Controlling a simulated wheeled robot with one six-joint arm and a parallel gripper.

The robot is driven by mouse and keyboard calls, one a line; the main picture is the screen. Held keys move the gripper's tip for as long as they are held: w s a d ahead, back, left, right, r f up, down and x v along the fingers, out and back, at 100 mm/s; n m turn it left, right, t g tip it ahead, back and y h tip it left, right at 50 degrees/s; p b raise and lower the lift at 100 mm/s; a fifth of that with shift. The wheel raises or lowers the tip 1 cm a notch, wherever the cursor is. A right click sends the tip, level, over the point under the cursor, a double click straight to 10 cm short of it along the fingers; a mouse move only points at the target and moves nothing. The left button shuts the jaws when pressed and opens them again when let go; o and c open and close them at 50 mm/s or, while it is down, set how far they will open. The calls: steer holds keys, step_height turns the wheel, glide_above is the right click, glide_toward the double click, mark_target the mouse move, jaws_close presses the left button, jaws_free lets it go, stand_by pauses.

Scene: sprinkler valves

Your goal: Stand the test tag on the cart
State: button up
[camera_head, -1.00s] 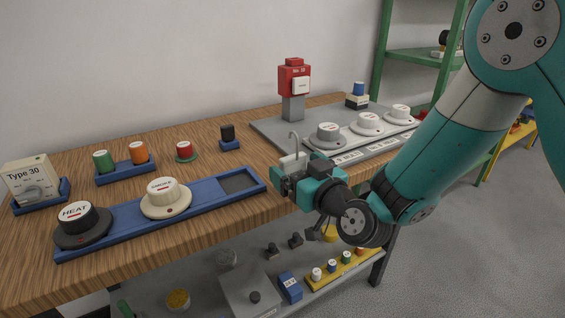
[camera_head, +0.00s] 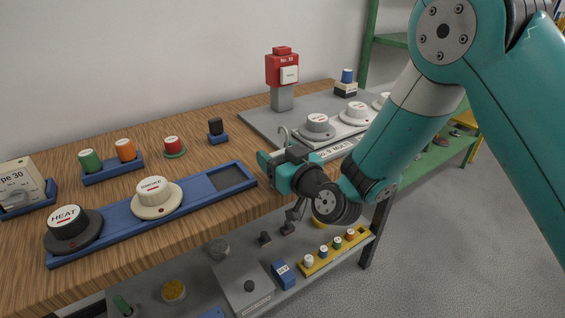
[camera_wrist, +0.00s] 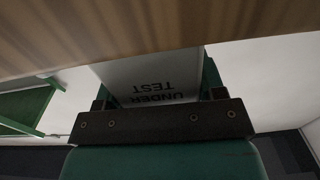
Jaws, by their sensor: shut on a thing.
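The test tag is a white plate printed "UNDER TEST" with a thin wire hook on top. My gripper (camera_head: 276,170) is shut on it at the front edge of the wooden-topped bench. In the wrist view the tag (camera_wrist: 145,76) stands between the jaws of my gripper (camera_wrist: 160,112), with its lettering upside down. In the head view mostly the tag's hook (camera_head: 283,132) shows above the gripper; the rest is largely hidden. The wooden top (camera_head: 130,248) fills the upper wrist view, close to the tag. I cannot tell which thing is the cart.
A blue tray (camera_head: 112,232) with HEAT (camera_head: 68,224) and SMOKE (camera_head: 153,193) detectors lies left of my gripper. A red call box (camera_head: 282,68) and a grey plate with detectors (camera_head: 318,124) stand behind. A lower shelf (camera_head: 205,285) holds several small items. Grey floor is clear at right.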

step_height(320, 180, up, 19)
steer(key=p, duration=1.3)
steer(key=w+d+f+m+t+h, duration=0.1)
steer(key=w+d+f+h, duration=0.1)
steer(key=d, duration=0.5)
steer(key=w+d+f+m+t+h, duration=0.1)
steer(key=w+d+f+m+h, duration=0.1)
steer(key=d, duration=0.6)
step_height(320, 180, down, 2)
steer(key=shift+w+d+f+m+h, duration=0.15)
steer(key=shift+w+d+m+h, duration=0.15)
steer(key=shift+h, duration=0.3)
steer(key=d+f+m+h, duration=0.1)
steer(key=d, duration=0.3)
steer(key=s+d+f+m+h, duration=0.1)
steer(key=d+f+h, duration=0.1)
steer(key=d, duration=0.3)
steer(key=d+f+m+t+h, duration=0.1)
steer(key=d+f, duration=0.1)
steer(key=d, duration=0.3)
steer(key=shift+s+d+f+h, duration=0.15)
steer(key=shift+d+f+h, duration=0.1)
steer(key=shift+h, duration=0.15)
steer(key=shift+c, duration=0.4)
steer(key=s+f, duration=0.6)
steer(key=f, duration=0.6)
steer(key=shift+s+d+f, duration=0.15)
steer(key=shift+d+f, duration=0.05)
steer(key=shift+d, duration=0.05)
